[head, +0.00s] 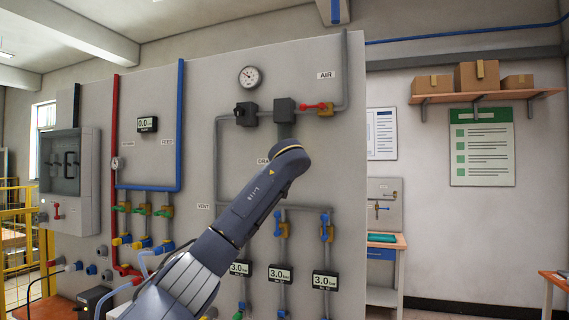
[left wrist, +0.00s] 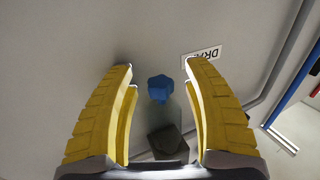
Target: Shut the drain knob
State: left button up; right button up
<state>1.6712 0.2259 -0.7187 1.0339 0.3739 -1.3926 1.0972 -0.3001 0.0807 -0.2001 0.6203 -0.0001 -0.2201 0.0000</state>
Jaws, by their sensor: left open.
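The drain knob is a small blue lobed knob (left wrist: 160,88) on the grey panel in the left wrist view. A white label starting "DRA" (left wrist: 201,56) is beside it, partly covered by a fingertip. My left gripper (left wrist: 157,66) is open, with its yellow fingers on either side of the knob in the picture. I see no finger touching it; the exact depth gap is unclear. In the head view the drain label (head: 263,161) shows partly, while my left arm hides the knob and the gripper. My right gripper is in neither view.
A dark block (left wrist: 167,142) sits near the knob, between the finger bases in the picture. In the head view, grey pipes, blue-handled valves (head: 327,227) and several displays (head: 281,274) surround my arm. A red-handled air valve (head: 318,107) is above.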

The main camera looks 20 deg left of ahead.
pick_arm(q)
jog(key=shift+c, duration=0.3)
grip_shut()
jog(key=shift+f, duration=0.1)
